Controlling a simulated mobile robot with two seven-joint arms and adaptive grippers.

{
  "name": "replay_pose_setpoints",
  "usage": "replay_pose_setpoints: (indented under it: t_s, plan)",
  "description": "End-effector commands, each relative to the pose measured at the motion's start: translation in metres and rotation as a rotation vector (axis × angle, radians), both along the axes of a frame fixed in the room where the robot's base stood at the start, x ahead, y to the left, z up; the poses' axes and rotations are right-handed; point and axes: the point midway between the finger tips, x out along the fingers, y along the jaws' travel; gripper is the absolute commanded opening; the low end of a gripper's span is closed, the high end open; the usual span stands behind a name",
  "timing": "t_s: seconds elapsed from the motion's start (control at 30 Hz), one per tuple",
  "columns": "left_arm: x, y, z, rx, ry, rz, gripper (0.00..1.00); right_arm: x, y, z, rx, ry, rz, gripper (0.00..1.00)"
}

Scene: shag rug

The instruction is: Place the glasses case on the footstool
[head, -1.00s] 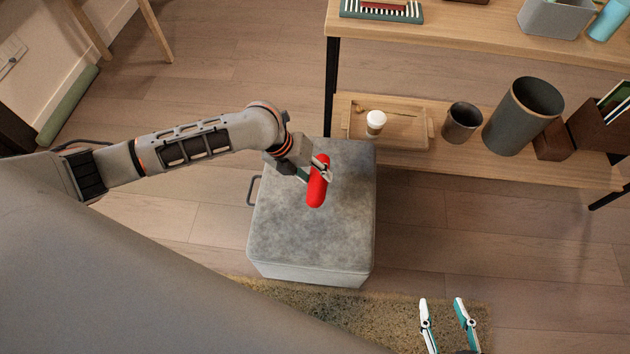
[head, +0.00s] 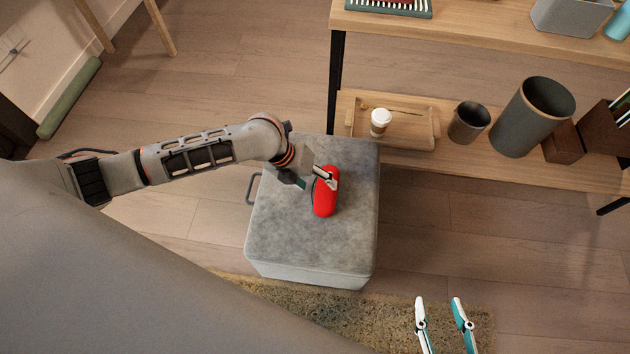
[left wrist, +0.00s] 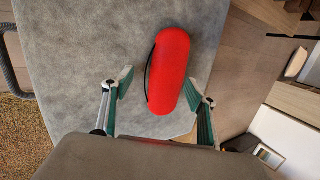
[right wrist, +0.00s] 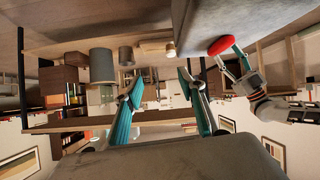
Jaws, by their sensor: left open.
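The red glasses case (head: 325,200) lies on the grey footstool (head: 285,235), toward its right side. In the left wrist view the case (left wrist: 172,60) rests on the grey top, with a dark line along one side. My left gripper (head: 316,182) is at the case, and one finger covers part of it in the head view. In the left wrist view its fingers (left wrist: 158,88) are spread on either side of the case's near end, with gaps visible. My right gripper (head: 438,300) is open and empty over the rug. The right wrist view shows the case (right wrist: 222,45) against the footstool top.
A wooden shelf unit (head: 500,30) stands behind and right of the footstool. Its lower shelf holds a tray (head: 415,140) with a white cup (head: 380,122), a dark cup (head: 468,122) and a grey bin (head: 530,115). A shaggy rug (head: 360,315) lies in front. Floor at the right is clear.

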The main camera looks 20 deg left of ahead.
Motion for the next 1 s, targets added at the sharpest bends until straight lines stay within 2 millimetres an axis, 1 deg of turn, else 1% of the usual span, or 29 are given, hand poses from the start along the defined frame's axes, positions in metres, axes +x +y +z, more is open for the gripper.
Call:
replay_pose_setpoints:
  t_s: [0.07,0.17,0.27,0.33,0.5,0.6,0.7,0.83,1.0]
  plan:
    - [0.000,0.000,0.002,0.000,-0.001,0.000,0.57,-0.001,0.000,0.000,-0.001,0.002,0.000,0.40]
    - [0.000,0.003,0.010,0.001,-0.004,0.000,0.57,0.000,-0.001,0.004,-0.004,-0.004,0.000,0.40]
    - [-0.001,0.008,0.026,0.001,-0.010,0.000,0.57,0.003,-0.004,0.009,-0.014,-0.013,-0.001,0.40]
    - [-0.003,0.013,0.040,0.002,-0.013,0.000,0.57,0.005,-0.007,0.010,-0.027,-0.014,-0.001,0.40]
    - [-0.012,0.026,0.073,0.001,-0.012,0.000,0.57,0.000,-0.022,0.000,-0.076,0.010,-0.001,0.40]
    - [-0.017,0.033,0.089,0.001,-0.010,-0.001,0.57,-0.004,-0.028,-0.003,-0.091,0.022,-0.002,0.40]
    - [-0.021,0.038,0.100,0.001,-0.007,-0.001,0.57,-0.008,-0.028,-0.006,-0.094,0.031,-0.002,0.40]
    - [-0.025,0.042,0.109,0.000,-0.002,0.000,0.57,-0.009,-0.028,-0.008,-0.096,0.034,-0.002,0.40]
    - [-0.029,0.042,0.110,-0.004,0.002,0.003,0.57,-0.011,-0.028,-0.011,-0.094,0.038,-0.003,0.40]
